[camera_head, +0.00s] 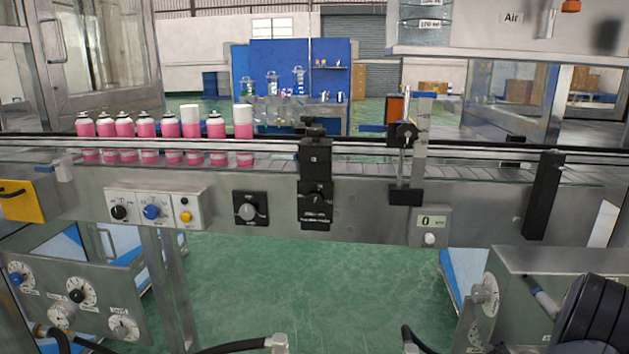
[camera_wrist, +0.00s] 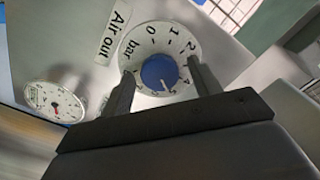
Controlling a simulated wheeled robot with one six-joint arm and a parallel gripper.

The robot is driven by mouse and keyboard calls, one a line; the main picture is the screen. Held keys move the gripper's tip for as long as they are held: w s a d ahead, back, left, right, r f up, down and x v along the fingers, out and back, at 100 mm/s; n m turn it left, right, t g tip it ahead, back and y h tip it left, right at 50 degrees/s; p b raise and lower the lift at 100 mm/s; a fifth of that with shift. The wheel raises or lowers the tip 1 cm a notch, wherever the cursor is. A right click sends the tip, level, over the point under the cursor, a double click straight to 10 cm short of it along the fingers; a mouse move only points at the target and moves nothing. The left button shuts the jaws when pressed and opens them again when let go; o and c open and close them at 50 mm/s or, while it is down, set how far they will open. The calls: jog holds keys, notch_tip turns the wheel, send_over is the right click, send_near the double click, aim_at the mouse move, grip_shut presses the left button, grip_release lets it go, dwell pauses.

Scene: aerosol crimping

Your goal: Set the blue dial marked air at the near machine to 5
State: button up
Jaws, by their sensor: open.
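In the wrist view a white round dial with a blue knob (camera_wrist: 158,72) sits on a grey panel, beside a label reading "Air out" (camera_wrist: 113,34). The scale shows "bar", 0, 1 and 2; the figures lower down are small and partly hidden. A pale mark on the knob points to the lower right of the picture, and I cannot read its figure. My gripper (camera_wrist: 160,71) is open, with one finger on each side of the knob. I cannot tell whether the fingers touch it. The head view does not clearly show the gripper.
A gauge with a red needle (camera_wrist: 54,102) is left of the dial in the wrist view. In the head view a conveyor (camera_head: 270,200) with pink cans (camera_head: 150,129) crosses the scene. A dial panel (camera_head: 45,300) stands lower left, a grey machine box (camera_head: 560,262) lower right. Green floor lies between.

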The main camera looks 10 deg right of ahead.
jog(key=shift+s+a+n+b, duration=0.15)
jog(key=shift+s+n+b, duration=0.25)
jog(key=shift+n, duration=0.95)
jog(key=shift+s+a+n+b, duration=0.2)
jog(key=shift+s+n, duration=0.45)
jog(key=shift+n, duration=0.75)
jog(key=shift+s+a+n+b, duration=0.2)
jog(key=shift+s+n, duration=0.3)
jog(key=shift+n, duration=0.85)
jog(key=shift+r, duration=0.1)
